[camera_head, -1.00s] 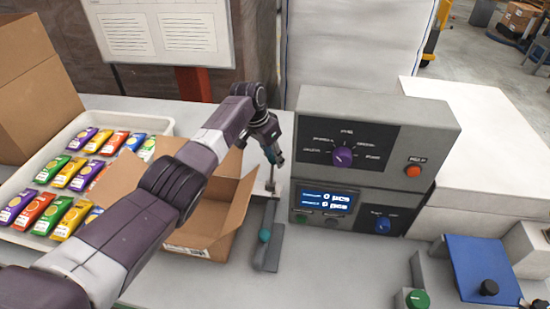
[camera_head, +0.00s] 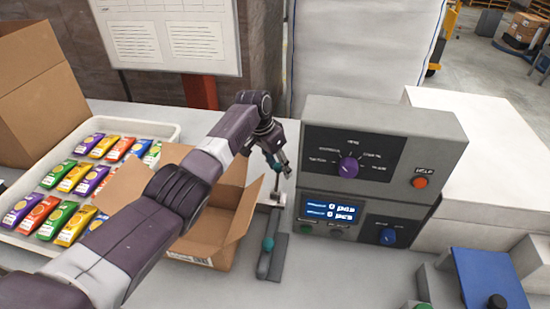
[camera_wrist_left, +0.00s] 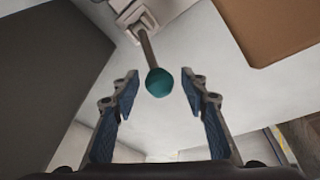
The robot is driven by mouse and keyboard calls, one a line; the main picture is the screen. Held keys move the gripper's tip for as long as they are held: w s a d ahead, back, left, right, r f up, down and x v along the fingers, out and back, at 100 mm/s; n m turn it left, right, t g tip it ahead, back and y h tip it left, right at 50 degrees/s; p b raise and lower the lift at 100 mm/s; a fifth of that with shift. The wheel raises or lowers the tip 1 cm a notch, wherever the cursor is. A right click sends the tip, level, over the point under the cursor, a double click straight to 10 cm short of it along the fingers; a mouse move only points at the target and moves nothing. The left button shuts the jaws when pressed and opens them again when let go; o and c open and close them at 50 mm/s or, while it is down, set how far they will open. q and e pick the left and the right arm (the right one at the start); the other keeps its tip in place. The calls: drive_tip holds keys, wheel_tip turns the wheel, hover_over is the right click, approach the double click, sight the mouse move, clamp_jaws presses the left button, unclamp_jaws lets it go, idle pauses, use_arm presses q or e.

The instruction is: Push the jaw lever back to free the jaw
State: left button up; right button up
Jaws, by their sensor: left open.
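In the left wrist view the lever has a round teal knob (camera_wrist_left: 159,82) on a thin rod, which runs up to a pale metal block (camera_wrist_left: 134,16). My left gripper (camera_wrist_left: 158,93) is open, with one finger on each side of the knob and gaps on both sides. In the head view my left gripper (camera_head: 284,170) is above the far end of a narrow grey fixture (camera_head: 276,258) beside the weigher. The gripper partly hides the lever there. My right gripper is not in view.
The grey weigher (camera_head: 385,125) stands close on the right of the fixture. An open cardboard box (camera_head: 222,215) is close on its left. A white tray (camera_head: 172,133) of colourful packets is farther left. A blue-topped unit (camera_head: 488,278) is at front right.

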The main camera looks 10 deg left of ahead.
use_arm(q)
drive_tip(key=v, duration=1.1)
drive_tip(key=shift+a+r, duration=0.15)
drive_tip(key=shift+r, duration=0.1)
